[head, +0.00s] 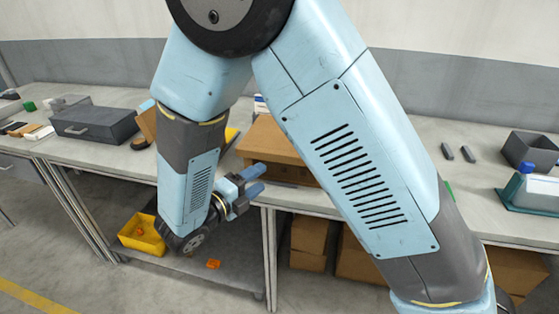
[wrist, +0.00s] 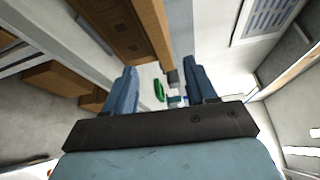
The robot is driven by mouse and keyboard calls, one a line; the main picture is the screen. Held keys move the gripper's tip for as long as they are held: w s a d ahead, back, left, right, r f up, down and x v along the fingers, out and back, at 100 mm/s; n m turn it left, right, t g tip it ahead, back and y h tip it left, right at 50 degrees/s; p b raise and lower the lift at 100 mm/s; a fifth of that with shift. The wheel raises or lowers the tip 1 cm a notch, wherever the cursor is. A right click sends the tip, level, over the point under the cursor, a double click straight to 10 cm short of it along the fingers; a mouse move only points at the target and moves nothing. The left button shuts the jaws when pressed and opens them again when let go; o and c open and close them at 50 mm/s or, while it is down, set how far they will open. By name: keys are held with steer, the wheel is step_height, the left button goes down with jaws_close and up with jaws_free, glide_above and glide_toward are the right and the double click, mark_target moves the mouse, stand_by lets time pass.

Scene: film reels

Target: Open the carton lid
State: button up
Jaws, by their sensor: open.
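A brown carton (head: 272,140) sits on the bench in the middle of the head view, partly hidden behind my arm. Its top looks flat and closed, but the right part is covered by the arm. My gripper (head: 256,180) is open and empty, low in front of the carton at about the bench's front edge, its fingers pointing right. In the wrist view the open fingers (wrist: 163,84) have nothing between them close by. The carton's brown side (wrist: 118,28) shows at the top of that view, apart from the fingers.
A grey case (head: 95,124) stands on the bench at left. A grey open bin (head: 530,150) and a teal-based container (head: 530,192) are at right. Below are a yellow bin (head: 142,233) on the lower shelf and cardboard boxes (head: 308,240). A green item (wrist: 159,90) lies beyond my fingers.

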mark_target(280, 160)
steer(key=shift+n+t+y, duration=0.4)
steer(key=shift+n+t, duration=0.1)
steer(key=shift+n, duration=0.4)
steer(key=x, duration=0.8)
steer(key=a+f+x, duration=0.1)
steer(key=x, duration=0.3)
steer(key=shift+w+a+f, duration=0.1)
steer(key=shift+w, duration=0.25)
steer(key=shift+c, duration=0.2)
jaws_close()
